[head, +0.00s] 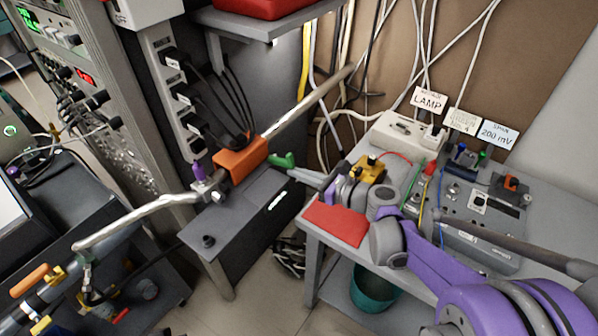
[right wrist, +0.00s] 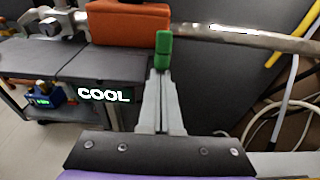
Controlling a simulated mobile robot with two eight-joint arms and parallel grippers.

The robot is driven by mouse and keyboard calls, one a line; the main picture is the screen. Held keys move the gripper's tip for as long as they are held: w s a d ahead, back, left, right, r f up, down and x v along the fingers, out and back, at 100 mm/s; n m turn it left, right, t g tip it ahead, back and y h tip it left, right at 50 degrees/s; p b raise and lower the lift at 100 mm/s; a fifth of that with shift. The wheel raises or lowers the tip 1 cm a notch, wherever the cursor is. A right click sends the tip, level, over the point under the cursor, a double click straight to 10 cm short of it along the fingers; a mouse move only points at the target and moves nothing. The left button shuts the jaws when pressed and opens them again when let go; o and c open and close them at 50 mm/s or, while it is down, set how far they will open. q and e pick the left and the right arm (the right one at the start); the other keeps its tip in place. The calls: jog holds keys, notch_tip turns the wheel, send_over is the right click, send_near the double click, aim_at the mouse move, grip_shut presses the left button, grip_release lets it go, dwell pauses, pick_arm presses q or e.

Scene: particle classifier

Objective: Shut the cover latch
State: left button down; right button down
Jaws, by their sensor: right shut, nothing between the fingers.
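An orange block (head: 241,157) sits around a metal pipe above a dark box (head: 250,215). A small metal fitting with a purple knob (head: 198,170) stands at the block's left end. I cannot tell for certain which part is the cover latch. My right gripper (head: 283,161) reaches in from the right, its green fingertips together and empty, just right of the block. In the right wrist view the fingertips (right wrist: 163,50) are close to the lower right end of the orange block (right wrist: 128,22); I cannot tell if they touch it.
The metal pipe (head: 305,105) runs up to the right. A grey bench (head: 430,262) with a red pad (head: 336,223) and instruments stands at the right. An instrument rack (head: 110,100) and power strip (head: 176,100) with black cables stand behind left. A box display reads COOL (right wrist: 104,95).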

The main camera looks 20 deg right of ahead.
aim_at(291, 157)
jog(key=r+g+h+p, duration=0.1)
jog(key=p, duration=0.1)
jog(key=r+g+h+p, duration=0.1)
jog(key=r+g+p, duration=0.1)
jog(key=p, duration=0.1)
jog(key=w+a+r+g+h+p, duration=0.1)
jog(key=r+g+p, duration=0.1)
jog(key=shift+w+h+p, duration=0.1)
jog(key=shift+h+p, duration=0.3)
jog(key=shift+w+a+r+g+h+p, duration=0.25)
jog(key=shift+r+g+h+p, duration=0.15)
jog(key=shift+g+p, duration=0.1)
jog(key=shift+w+a+r+g+h+p, duration=0.15)
jog(key=shift+w+r+g+h+p, duration=0.15)
jog(key=shift+g+h+p, duration=0.15)
jog(key=shift+w+a+r+g+h+p, duration=0.35)
jog(key=shift+w+r+g+h, duration=0.25)
jog(key=shift+g, duration=0.35)
jog(key=shift+f, duration=0.25)
jog(key=shift+s, duration=0.1)
jog(key=shift+s+r, duration=0.1)
